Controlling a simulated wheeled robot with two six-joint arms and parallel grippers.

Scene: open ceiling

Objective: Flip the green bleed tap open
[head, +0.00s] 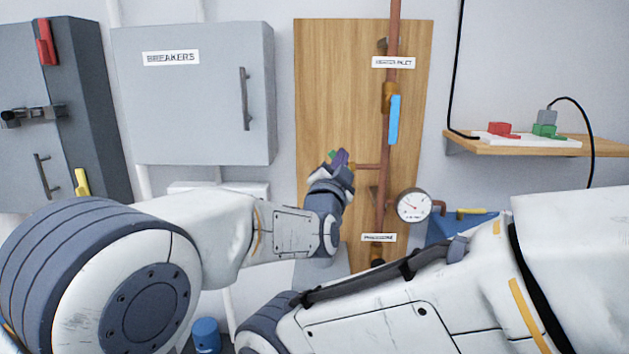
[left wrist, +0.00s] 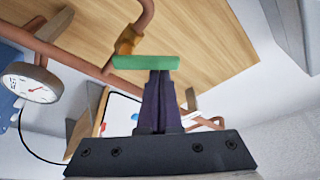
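The green bleed tap (left wrist: 146,62) shows in the left wrist view as a flat green lever beside a brass valve body (left wrist: 127,40) on a copper pipe. In the head view only a small green bit (head: 332,154) shows by my fingertips. My left gripper (head: 341,158) is in front of the wooden board. In the left wrist view its dark purple fingers (left wrist: 160,74) are together, with their tips at the lever's right part, touching it or very close. No clear gap shows between the fingers. My right gripper is out of view.
A blue lever (head: 394,119) lies along the vertical copper pipe on the wooden board (head: 325,80). A pressure gauge (head: 413,205) sits right of the pipe. The breaker cabinet (head: 195,105) is at left, a shelf (head: 500,147) at right. My right arm crosses low in front.

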